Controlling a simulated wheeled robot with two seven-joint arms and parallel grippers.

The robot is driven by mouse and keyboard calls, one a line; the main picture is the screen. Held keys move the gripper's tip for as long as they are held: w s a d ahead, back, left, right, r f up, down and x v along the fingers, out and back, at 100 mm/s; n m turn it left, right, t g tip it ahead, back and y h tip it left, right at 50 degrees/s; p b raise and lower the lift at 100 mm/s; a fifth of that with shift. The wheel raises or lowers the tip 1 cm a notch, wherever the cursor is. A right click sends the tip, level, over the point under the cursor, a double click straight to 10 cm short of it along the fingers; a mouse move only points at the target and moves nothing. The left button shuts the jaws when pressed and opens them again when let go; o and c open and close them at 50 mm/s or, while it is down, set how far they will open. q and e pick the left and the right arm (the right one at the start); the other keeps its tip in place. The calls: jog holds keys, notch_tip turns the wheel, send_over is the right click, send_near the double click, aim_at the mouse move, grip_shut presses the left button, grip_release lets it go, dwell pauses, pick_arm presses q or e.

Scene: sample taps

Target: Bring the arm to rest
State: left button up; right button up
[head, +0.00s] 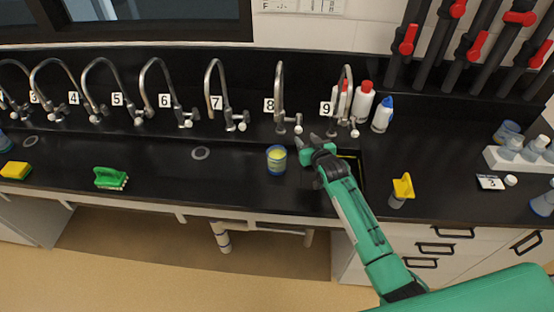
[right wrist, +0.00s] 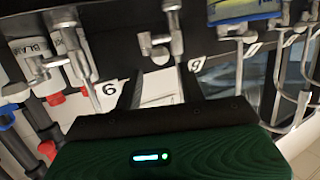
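My right arm (head: 365,230) is green and reaches up from the lower right over the black counter in the head view. Its gripper (head: 308,142) is beside the sink, in front of taps 8 (head: 279,95) and 9 (head: 345,100). In the right wrist view the two dark fingers (right wrist: 160,88) stand apart with nothing gripped between them. A blue and yellow cup (head: 277,158) stands upright on the counter, left of the gripper and apart from it. My left gripper is not in view.
More numbered taps line the back, including tap 7 (head: 218,95). A green brush (head: 110,178), yellow sponge (head: 16,170), yellow-topped item (head: 402,190) and bottle rack (head: 515,160) are on the counter.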

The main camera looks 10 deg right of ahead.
dwell(0.3)
jog(key=s+f+g, duration=0.1)
jog(key=s+f, duration=0.1)
jog(key=s, duration=0.4)
jog(key=s+a+f+g, duration=0.1)
jog(key=s+g, duration=0.1)
jog(key=s, duration=0.5)
jog(key=s+f+g, duration=0.2)
jog(key=s, duration=0.4)
jog(key=shift+s+a+f+h, duration=0.2)
jog(key=shift+s+f+h, duration=0.1)
jog(key=shift+f, duration=0.05)
jog(key=s+d+r+g+h, duration=0.1)
jog(key=s+r+g, duration=0.15)
jog(key=s, duration=1.05)
jog(key=s+r+g, duration=0.1)
jog(key=s+g, duration=0.3)
jog(key=s, duration=0.9)
notch_tip(320, 180, down, 31)
jog(key=g+b, duration=0.1)
jog(key=b, duration=0.1)
jog(key=s+d+f, duration=0.1)
jog(key=s+f, duration=0.8)
jog(key=f, duration=0.2)
jog(key=s+d+f+n+g+b, duration=0.1)
jog(key=s+d+f, duration=0.1)
jog(key=s+f, duration=0.8)
jog(key=shift+s+d+f, duration=0.25)
jog(key=shift+d+f, duration=0.05)
jog(key=shift+f, duration=0.6)
